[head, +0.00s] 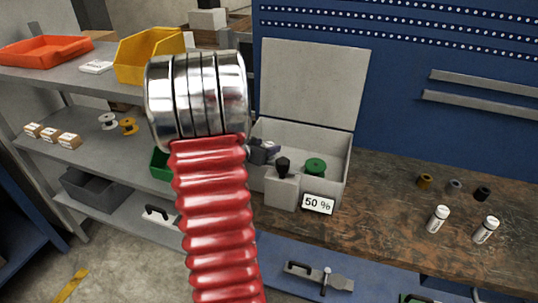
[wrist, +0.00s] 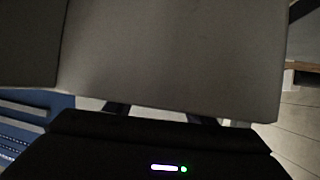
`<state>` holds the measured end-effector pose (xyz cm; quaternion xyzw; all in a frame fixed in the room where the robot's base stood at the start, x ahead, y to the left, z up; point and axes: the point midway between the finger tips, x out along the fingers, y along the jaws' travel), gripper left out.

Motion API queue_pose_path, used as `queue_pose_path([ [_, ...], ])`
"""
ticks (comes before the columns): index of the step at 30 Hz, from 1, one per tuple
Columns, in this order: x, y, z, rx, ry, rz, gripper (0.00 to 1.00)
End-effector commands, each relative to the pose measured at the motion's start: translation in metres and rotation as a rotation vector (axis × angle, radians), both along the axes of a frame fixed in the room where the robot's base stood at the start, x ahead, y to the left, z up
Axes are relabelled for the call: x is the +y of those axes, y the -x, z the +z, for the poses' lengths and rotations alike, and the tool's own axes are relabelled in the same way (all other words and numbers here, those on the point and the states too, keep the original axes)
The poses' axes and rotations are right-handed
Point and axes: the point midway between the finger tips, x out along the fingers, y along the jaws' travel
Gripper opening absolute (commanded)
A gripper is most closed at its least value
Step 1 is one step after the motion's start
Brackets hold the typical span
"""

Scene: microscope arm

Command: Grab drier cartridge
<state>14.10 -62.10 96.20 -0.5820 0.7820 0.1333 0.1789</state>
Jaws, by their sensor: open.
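No part in view is clearly marked as the drier cartridge. A green round, knobbed piece (head: 315,167) sits in the open grey box (head: 335,150), and may be it. My gripper shows in the wrist view (wrist: 158,114) as a dark body with two fingers set apart, open. A grey panel hides the fingertips, and nothing is seen held. In the head view, my red bellows arm and its metal end cover part of the box's left side. Dark parts at the box's left edge may be my gripper; I cannot tell.
The box's raised lid (head: 315,85) stands at the back. A grey block with a black knob (head: 282,185) and a "50 %" sign (head: 318,204) are at its front.

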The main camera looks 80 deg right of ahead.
Motion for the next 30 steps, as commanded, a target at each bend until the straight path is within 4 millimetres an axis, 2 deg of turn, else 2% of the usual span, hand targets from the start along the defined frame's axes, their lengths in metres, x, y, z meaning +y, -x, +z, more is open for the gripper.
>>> queue_pose_path([
  [2,0.0001,0.0,0.0,0.0,0.0,0.0,0.48],
  [22,0.0001,-0.0002,0.0001,0.0,0.0,0.0,0.01],
  [30,0.0002,-0.0006,0.0003,0.0,0.0,0.001,0.0],
])
